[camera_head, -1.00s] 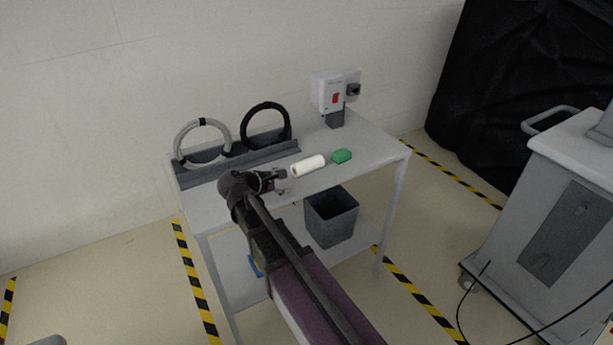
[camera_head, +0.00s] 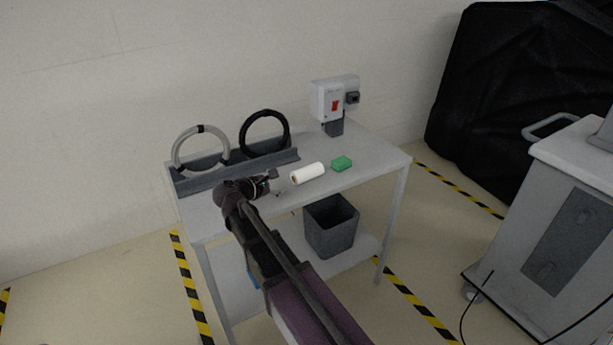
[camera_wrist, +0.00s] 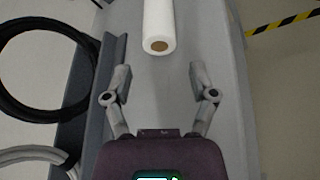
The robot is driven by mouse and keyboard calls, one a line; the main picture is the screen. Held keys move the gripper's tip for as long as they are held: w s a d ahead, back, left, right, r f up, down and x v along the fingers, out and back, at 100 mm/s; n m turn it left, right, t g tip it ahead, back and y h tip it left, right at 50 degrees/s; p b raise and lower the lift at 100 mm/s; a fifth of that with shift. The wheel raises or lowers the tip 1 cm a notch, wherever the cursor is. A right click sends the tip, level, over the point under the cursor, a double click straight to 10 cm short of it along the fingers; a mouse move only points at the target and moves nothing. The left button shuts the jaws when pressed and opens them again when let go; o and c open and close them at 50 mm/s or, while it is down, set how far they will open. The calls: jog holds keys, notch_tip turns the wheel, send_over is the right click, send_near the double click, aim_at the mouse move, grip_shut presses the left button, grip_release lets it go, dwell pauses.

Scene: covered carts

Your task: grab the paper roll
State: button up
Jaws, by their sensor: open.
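The white paper roll (camera_head: 307,173) lies on its side on the table top (camera_head: 376,152). In the wrist view the paper roll (camera_wrist: 158,25) is at the top centre, its brown core end facing my gripper. My gripper (camera_head: 275,184) is over the table just left of the roll. In the wrist view my gripper (camera_wrist: 160,80) has its two fingers spread wide, with nothing between them. The roll's near end lies a little beyond the fingertips, roughly centred between them. The roll's far end is cut off in the wrist view.
A green block (camera_head: 341,163) lies just right of the roll. A grey rack with a grey ring (camera_head: 200,147) and a black ring (camera_head: 265,132) stands along the back. A white box with a red switch (camera_head: 333,100) stands behind. A dark bin (camera_head: 331,226) is on the lower shelf.

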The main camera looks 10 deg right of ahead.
aim_at(296, 176)
jog(key=shift+b+x, duration=0.75)
jog(key=shift+x, duration=2.25)
jog(key=shift+d, duration=0.1)
jog(key=shift+b+x, duration=0.75)
jog(key=shift+x, duration=1.75)
jog(key=shift+w, duration=0.1)
jog(key=c, duration=0.9)
jog(key=shift+r, duration=0.15)
